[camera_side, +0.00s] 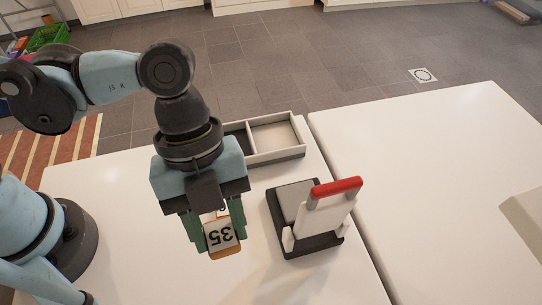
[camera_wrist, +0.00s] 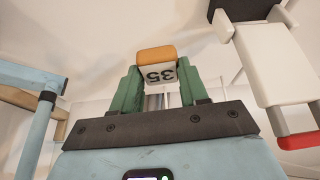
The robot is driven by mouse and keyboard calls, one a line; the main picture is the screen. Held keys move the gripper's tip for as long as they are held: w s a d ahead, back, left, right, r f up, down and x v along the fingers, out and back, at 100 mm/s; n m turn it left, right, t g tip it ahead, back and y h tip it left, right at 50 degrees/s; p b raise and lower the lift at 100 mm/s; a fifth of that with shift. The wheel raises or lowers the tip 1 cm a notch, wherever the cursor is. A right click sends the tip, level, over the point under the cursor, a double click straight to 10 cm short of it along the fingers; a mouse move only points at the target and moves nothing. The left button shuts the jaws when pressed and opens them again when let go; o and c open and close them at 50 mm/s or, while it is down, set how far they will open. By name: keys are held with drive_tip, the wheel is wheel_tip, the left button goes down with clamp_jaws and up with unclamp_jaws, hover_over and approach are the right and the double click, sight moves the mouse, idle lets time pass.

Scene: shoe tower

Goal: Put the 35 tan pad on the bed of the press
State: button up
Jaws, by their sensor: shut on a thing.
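The tan pad (camera_side: 222,240) has a white label reading 35 and tan edges. My gripper (camera_side: 218,226) is shut on it, with a green finger on each side. The pad also shows between the green fingers of my gripper (camera_wrist: 158,88) in the wrist view (camera_wrist: 155,55). The press (camera_side: 305,218) stands to the right of my gripper, apart from the pad. It has a dark base, a grey bed (camera_side: 294,200), a white upright plate and a red handle (camera_side: 336,187). In the wrist view the press (camera_wrist: 272,62) is at the right.
A grey tray (camera_side: 290,155) with compartments stands at the back of the white table, partly hidden behind my arm. A gap separates this table from a second white table (camera_side: 430,180) at the right. The table surface between my gripper and the press is clear.

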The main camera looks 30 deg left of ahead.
wheel_tip(320, 180, up, 15)
hover_over(299, 197)
drive_tip(key=shift+m, duration=0.4)
wheel_tip(299, 197, down, 21)
drive_tip(key=shift+f, duration=0.2)
idle(0.4)
drive_tip(key=shift+f, duration=0.15)
drive_tip(key=o, duration=1)
drive_tip(key=shift+o, duration=0.2)
